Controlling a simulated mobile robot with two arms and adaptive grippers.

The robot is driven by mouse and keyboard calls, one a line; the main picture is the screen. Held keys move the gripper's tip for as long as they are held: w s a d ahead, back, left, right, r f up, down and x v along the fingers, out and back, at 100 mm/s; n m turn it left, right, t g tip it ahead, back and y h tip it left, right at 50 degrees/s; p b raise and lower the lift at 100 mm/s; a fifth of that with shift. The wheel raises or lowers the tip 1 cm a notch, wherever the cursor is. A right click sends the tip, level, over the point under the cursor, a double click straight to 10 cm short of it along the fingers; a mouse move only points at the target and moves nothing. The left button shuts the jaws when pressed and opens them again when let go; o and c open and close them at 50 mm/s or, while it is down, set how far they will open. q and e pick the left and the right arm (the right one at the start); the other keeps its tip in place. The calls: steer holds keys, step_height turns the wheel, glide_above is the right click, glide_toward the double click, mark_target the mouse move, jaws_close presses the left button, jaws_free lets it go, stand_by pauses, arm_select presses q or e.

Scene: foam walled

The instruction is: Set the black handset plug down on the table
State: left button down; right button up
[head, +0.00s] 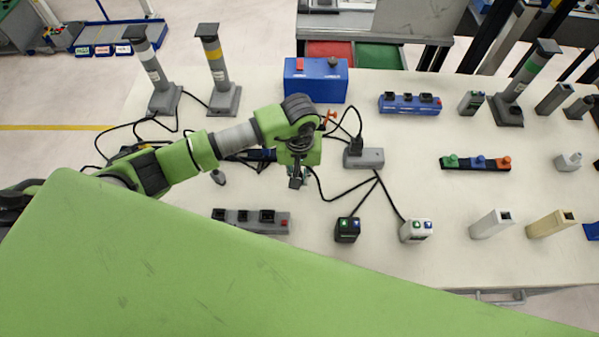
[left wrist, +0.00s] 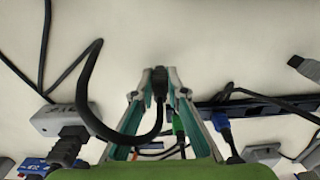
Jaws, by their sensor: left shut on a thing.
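My left gripper (head: 297,182) is over the table (head: 440,230), left of the grey socket block (head: 372,158). In the left wrist view its fingers (left wrist: 157,84) are shut on a black plug (left wrist: 158,80), with a black cable looping down and left. The head view does not clearly show the held plug, nor whether it touches the table. The black handset (head: 347,231) stands on the table to the lower right of the gripper. Another black plug (head: 355,141) sits in the grey block, which also shows in the left wrist view (left wrist: 60,121). My right gripper is not in view.
A white handset (head: 416,232) stands right of the black one. A grey strip (head: 250,221) lies in front, a blue box (head: 316,84) behind. Cables run around the grey block.

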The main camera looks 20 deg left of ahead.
arm_select(q)
steer(key=shift+f, duration=0.1)
steer(key=shift+f+b, duration=0.1)
steer(key=shift+b, duration=0.2)
steer(key=c, duration=2)
jaws_free()
steer(key=shift+r, duration=0.2)
step_height(320, 180, up, 11)
steer(key=b, duration=0.3)
steer(key=shift+w, duration=0.1)
steer(key=shift+r, duration=0.55)
